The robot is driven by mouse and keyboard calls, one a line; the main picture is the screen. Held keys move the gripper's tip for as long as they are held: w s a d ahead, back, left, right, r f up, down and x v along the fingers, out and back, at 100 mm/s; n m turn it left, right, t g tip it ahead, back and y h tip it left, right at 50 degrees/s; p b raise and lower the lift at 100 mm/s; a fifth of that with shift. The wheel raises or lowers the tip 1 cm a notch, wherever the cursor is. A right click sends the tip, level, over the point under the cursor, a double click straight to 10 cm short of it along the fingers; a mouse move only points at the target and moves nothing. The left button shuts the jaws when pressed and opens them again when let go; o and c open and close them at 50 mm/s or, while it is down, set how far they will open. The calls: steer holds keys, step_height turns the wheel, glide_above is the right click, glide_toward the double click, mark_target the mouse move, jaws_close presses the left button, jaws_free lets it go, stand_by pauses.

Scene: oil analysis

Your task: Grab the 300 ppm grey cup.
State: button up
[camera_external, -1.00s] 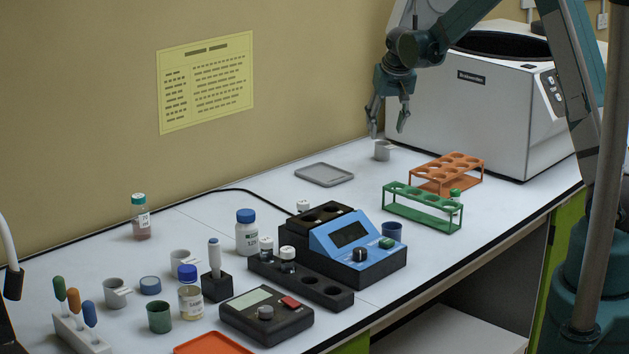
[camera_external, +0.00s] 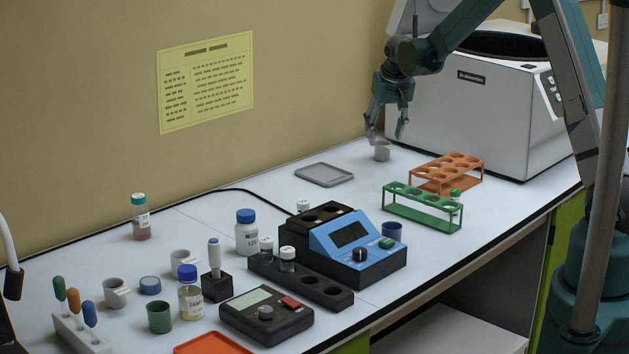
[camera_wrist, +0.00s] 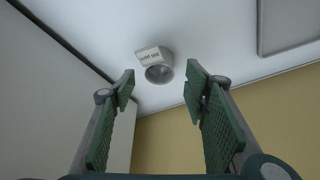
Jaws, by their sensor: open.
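A small grey cup (camera_external: 382,152) with a label tab stands upright at the back of the bench, beside the white machine. In the wrist view the grey cup (camera_wrist: 160,73) lies ahead of and between my fingertips; its label is too small to read surely. My gripper (camera_external: 387,138) is open, pointing down just above this cup, with nothing in it. In the wrist view my gripper (camera_wrist: 161,85) shows its two green-padded fingers wide apart, not touching the cup. Two other grey cups with tabs, one at the front left (camera_external: 114,292) and one behind it (camera_external: 181,260), stand far from my gripper.
The white machine (camera_external: 470,115) stands close to the right of my gripper, and the wall is close behind. A grey tray (camera_external: 324,174) lies to the left. Orange (camera_external: 462,163) and green (camera_external: 422,213) racks stand to the front right.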

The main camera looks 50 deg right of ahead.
mark_target(383, 144)
steer(key=shift+b+x, duration=0.45)
steer(key=shift+x, duration=2.15)
steer(key=shift+c, duration=0.2)
steer(key=c, duration=0.9)
